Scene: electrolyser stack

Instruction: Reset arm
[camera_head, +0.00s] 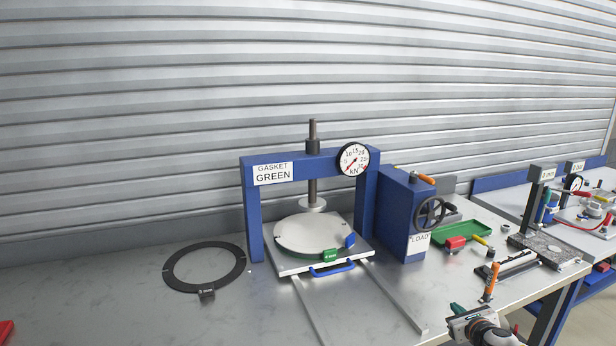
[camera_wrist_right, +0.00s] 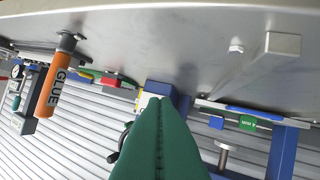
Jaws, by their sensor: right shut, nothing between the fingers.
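My right gripper (camera_head: 457,310) shows at the lower right of the head view, low at the table's front edge. In the right wrist view its green fingers (camera_wrist_right: 160,110) are pressed together with nothing between them. That view is upside down, with the table along the top. My left gripper is not in view. The blue press (camera_head: 248,215) stands on the table with a "GASKET GREEN" sign. A pale round plate (camera_head: 310,234) with a green tag lies on its tray under the ram.
A black ring (camera_head: 172,272) lies left of the press. A blue load box (camera_head: 400,215) with a handwheel stands on its right. An orange glue tube (camera_head: 490,281) stands near my right gripper. A green tray (camera_head: 470,234) holds small parts. Two rails (camera_head: 390,296) run forward from the press.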

